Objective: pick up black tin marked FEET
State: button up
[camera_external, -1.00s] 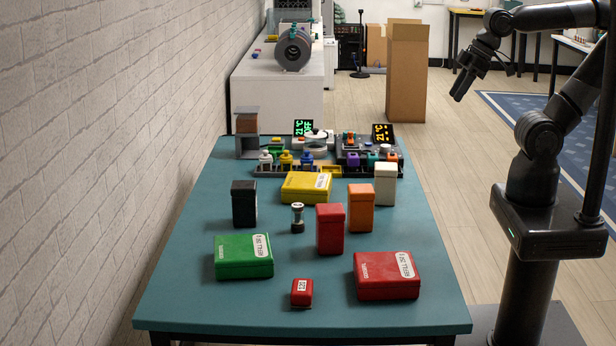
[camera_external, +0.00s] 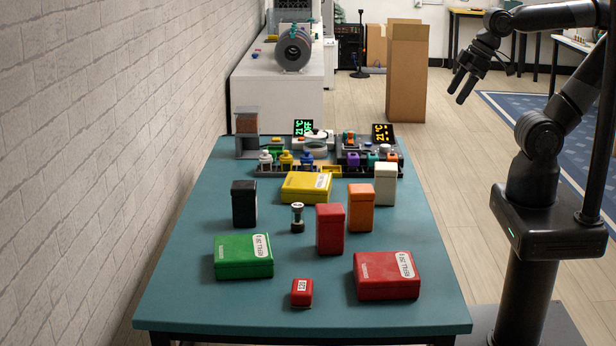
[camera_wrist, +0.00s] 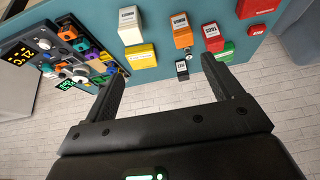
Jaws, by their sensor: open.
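The black tin (camera_external: 244,205) stands upright on the left side of the teal table, near the brick wall. No writing on it faces the external camera. It also shows in the wrist view (camera_wrist: 182,74), small, with a white label too small to read. My gripper (camera_external: 460,90) is open and empty, high in the air to the right of the table and well away from the tin. In the wrist view both fingers of my gripper (camera_wrist: 163,70) are spread, with the tin far beyond them.
Upright red (camera_external: 330,230), orange (camera_external: 361,209) and white (camera_external: 385,185) tins stand right of the black one. Flat yellow (camera_external: 306,188), green (camera_external: 243,262) and red (camera_external: 386,278) boxes lie around. A small dark cylinder (camera_external: 297,219) stands between black and red tins.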

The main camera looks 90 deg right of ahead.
jog(key=w+r, duration=0.4)
jog(key=w, duration=0.9)
jog(key=g, duration=0.1)
send_over(244, 184)
jog(key=s, duration=0.4)
notch_tip(244, 184, down, 19)
jog(key=x, duration=0.6)
jog(key=shift+a+f, duration=0.1)
jog(key=shift+f, duration=0.05)
jog(key=x, duration=0.5)
jog(key=shift+f, duration=0.15)
jog(key=shift+s, duration=0.1)
jog(key=c, duration=1.2)
jog(key=shift+c, duration=0.4)
